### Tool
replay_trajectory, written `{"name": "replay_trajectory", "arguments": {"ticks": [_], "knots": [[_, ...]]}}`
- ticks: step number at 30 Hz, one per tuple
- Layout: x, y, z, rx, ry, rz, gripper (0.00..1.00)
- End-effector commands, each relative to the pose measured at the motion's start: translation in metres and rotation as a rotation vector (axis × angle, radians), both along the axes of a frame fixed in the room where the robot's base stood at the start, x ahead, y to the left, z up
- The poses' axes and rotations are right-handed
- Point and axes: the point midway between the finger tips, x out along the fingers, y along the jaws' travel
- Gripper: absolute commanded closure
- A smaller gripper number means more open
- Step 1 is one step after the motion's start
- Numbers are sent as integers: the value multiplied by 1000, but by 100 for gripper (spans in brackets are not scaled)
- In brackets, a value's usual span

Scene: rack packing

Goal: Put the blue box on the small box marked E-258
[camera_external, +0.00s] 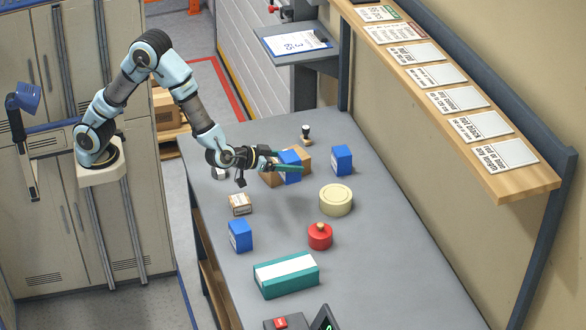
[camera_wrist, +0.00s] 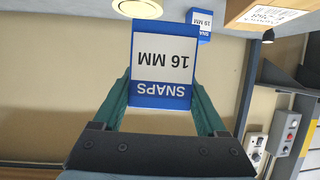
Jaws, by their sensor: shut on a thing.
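My gripper (camera_external: 284,166) is shut on a blue box (camera_external: 291,172). In the wrist view, the held box (camera_wrist: 162,95) stands between the green fingers, its white label reading SNAPS 16 MM upside down. In the external view, a cardboard box (camera_external: 304,157) is just behind the held box and partly hidden by it. A cardboard box with an upside-down label, which looks like E-258, shows at the top right of the wrist view (camera_wrist: 272,14). A small cardboard box (camera_external: 240,204) with a label too small to read sits nearer the camera.
Other blue boxes stand at the right (camera_external: 342,160) and front left (camera_external: 240,236). A cream round tin (camera_external: 336,200), red container (camera_external: 320,236), teal-and-white box (camera_external: 287,276) and stamp (camera_external: 306,135) are on the table. The table's (camera_external: 390,270) right front is clear.

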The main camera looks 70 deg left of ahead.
Motion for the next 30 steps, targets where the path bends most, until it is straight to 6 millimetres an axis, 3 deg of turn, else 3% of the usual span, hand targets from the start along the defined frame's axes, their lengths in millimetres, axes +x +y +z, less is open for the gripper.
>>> {"name": "replay_trajectory", "arguments": {"ticks": [1,6,9,13,18,24,30], "knots": [[11,18,13,-5,-3,73,90],[34,85,36,-3,-2,344,90],[38,119,44,-1,-1,486,90],[37,150,49,0,0,620,90],[35,164,36,4,3,686,90],[35,164,2,5,2,688,90],[35,164,-17,3,0,686,90]]}}
